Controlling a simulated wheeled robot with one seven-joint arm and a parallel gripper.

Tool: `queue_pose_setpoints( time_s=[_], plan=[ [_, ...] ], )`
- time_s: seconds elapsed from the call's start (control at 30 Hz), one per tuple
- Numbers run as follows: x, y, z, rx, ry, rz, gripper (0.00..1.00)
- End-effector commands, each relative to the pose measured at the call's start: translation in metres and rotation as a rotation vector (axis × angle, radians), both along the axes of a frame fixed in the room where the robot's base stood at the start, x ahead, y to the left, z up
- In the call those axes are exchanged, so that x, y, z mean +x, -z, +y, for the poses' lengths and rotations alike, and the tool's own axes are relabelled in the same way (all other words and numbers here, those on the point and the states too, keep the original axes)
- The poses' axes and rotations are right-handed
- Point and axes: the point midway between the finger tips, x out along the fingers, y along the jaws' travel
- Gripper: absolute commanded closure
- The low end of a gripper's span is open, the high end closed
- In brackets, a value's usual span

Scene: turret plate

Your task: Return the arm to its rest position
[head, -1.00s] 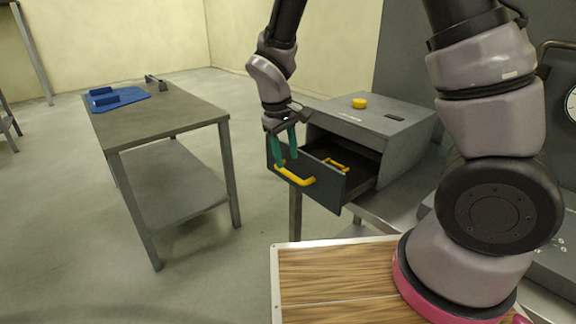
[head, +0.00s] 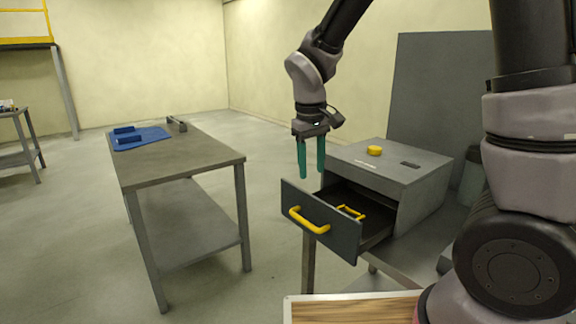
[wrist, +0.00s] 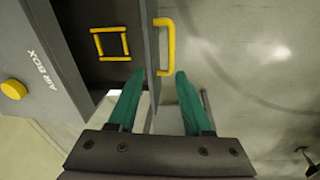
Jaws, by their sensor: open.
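My gripper (head: 311,172) has two green fingers. It is open and empty, pointing down above the pulled-out drawer, apart from its handle. The drawer front (head: 341,236) is dark grey with a yellow handle (head: 308,222). My arm hangs down from the top of the head view.
The grey drawer box (head: 425,180) has a yellow button (head: 375,150) on top. A yellow square frame (head: 350,212) lies in the open drawer. A grey table (head: 190,165) with a blue mat (head: 152,142) stands at the left, with open floor between.

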Motion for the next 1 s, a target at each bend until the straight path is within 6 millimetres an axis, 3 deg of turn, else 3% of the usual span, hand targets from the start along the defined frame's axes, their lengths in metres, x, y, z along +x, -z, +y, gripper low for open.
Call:
queue_pose_setpoints(
  time_s=[0.03, 0.2, 0.5, 0.7, 1.0],
  plan=[
    [0.000, -0.021, -0.019, 0.050, 0.068, -0.022, 0.50],
    [-0.014, -0.080, -0.074, 0.206, 0.283, -0.093, 0.50],
    [-0.070, -0.154, -0.150, 0.430, 0.611, -0.275, 0.50],
    [-0.102, -0.175, -0.171, 0.510, 0.742, -0.379, 0.50],
    [-0.112, -0.180, -0.176, 0.534, 0.782, -0.412, 0.50]
  ],
)
